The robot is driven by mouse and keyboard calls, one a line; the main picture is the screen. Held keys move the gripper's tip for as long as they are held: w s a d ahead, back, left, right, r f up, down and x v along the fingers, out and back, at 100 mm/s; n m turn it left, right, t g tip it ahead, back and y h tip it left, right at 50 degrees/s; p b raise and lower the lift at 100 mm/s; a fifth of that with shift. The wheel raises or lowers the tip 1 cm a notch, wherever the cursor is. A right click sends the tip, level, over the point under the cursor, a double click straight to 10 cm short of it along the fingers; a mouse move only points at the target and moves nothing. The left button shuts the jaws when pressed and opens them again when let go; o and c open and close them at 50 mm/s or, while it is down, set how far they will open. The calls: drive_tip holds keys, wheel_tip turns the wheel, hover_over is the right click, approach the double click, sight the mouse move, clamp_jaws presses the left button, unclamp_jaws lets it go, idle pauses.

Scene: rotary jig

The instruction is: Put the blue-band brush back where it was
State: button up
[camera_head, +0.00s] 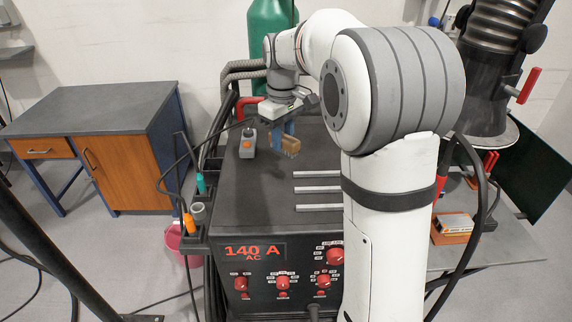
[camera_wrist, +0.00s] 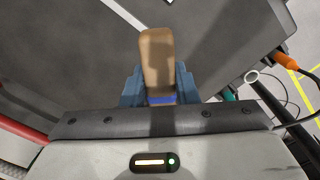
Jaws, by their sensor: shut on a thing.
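The blue-band brush (camera_head: 290,147) has a brown wooden body and is held in my gripper (camera_head: 281,132) above the black top of the welding machine (camera_head: 255,190). In the wrist view, its brown wood (camera_wrist: 157,55) points away from the palm, and a blue band (camera_wrist: 161,100) shows near the palm. The blue fingers of my gripper (camera_wrist: 159,86) are shut on it from both sides. Whether the brush touches the machine top cannot be told. Its bristles are not clear in the wrist view.
A grey box with an orange button (camera_head: 248,143) stands left of the brush. Metal bars (camera_head: 318,190) lie on the right of the top. A side rack (camera_head: 192,235) holds teal-handled (camera_head: 201,182) and orange-handled (camera_head: 189,222) tools. A green cylinder (camera_head: 270,45) stands behind.

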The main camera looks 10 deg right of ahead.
sight(284, 177)
wheel_tip(284, 177, down, 9)
drive_tip(key=shift+s+d+r+p, duration=0.1)
drive_tip(key=shift+d+p, duration=0.05)
drive_tip(key=shift+p, duration=0.35)
drive_tip(key=shift+f, duration=0.25)
drive_tip(key=o, duration=1)
drive_tip(key=shift+r, duration=0.1)
drive_tip(key=shift+o, duration=0.2)
